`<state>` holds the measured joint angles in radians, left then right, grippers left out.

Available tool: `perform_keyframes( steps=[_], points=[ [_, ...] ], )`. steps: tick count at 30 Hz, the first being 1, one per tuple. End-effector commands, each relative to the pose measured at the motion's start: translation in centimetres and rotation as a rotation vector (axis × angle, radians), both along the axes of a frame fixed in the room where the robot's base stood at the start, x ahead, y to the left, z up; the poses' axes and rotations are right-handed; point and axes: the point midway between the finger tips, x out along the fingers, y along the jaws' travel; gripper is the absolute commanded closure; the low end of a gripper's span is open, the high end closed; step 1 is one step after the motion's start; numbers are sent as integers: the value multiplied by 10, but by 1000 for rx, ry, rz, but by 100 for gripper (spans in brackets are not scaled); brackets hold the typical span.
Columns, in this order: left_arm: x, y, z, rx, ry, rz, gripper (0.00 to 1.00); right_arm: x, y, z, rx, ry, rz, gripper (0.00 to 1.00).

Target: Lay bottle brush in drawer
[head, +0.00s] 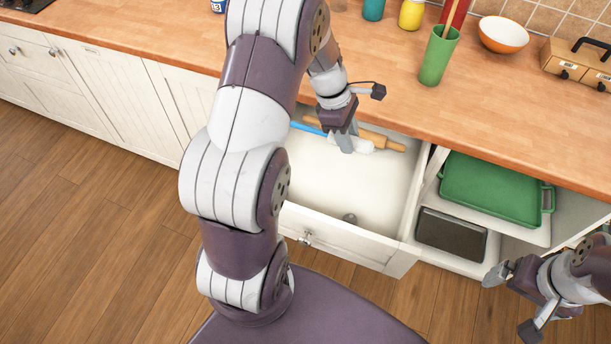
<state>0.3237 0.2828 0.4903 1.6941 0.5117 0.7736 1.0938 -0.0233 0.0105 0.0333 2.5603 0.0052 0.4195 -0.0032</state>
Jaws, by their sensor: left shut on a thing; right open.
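The bottle brush (308,128) has a blue handle and what looks like a white bristle end. My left gripper (345,141) is shut on it, over the far part of the open drawer (340,190). I cannot tell whether the brush touches the drawer floor. A wooden rolling pin (385,141) lies in the drawer just behind the brush. My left arm hides the drawer's left side. My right gripper (508,300) is open and empty at the lower right, away from the drawer.
The wooden counter (400,95) overhangs the drawer's back. A green cup (438,55) with utensils and an orange-and-white bowl (503,34) stand on it. Right of the drawer, open shelves hold a green tray (495,188) and a dark pan (450,233). The drawer's front half is mostly clear.

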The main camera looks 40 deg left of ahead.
Motion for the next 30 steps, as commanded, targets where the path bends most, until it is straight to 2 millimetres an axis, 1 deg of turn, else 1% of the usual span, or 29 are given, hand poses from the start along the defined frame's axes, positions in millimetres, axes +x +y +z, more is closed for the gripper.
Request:
perform_keyframes(
  steps=[2, 4, 9, 12, 13, 15, 20, 24, 26, 30],
  points=[
    [0, 1, -11, -2, 4, 0, 97, 0, 0, -3, 0, 0, 0, 1],
    [-1, 1, -30, -1, 6, 0, 97, 0, 0, -5, 0, 0, 0, 1],
    [-1, 0, -92, -2, 7, 2, 97, 0, 0, -12, 0, 0, 0, 1],
    [0, 0, -119, -1, 4, 0, 97, 0, 0, -15, 0, 0, 0, 1],
    [0, 0, -126, -1, 3, 1, 97, 0, 0, -15, 0, 0, 0, 1],
    [0, 0, -136, 0, 2, 0, 97, 0, 0, -16, 0, 0, 0, 1],
    [0, 0, -153, 0, 3, 0, 97, 0, 0, -18, 0, 0, 0, 1],
    [0, 0, -178, -1, 2, 0, 97, 0, 0, -22, 0, 0, 0, 1],
    [1, 0, -181, 1, 1, 1, 97, 0, 0, -21, 0, 0, 0, 1],
    [1, 0, -180, 1, 1, 1, 97, 0, 0, -21, 0, 0, 0, 1]
  ],
)
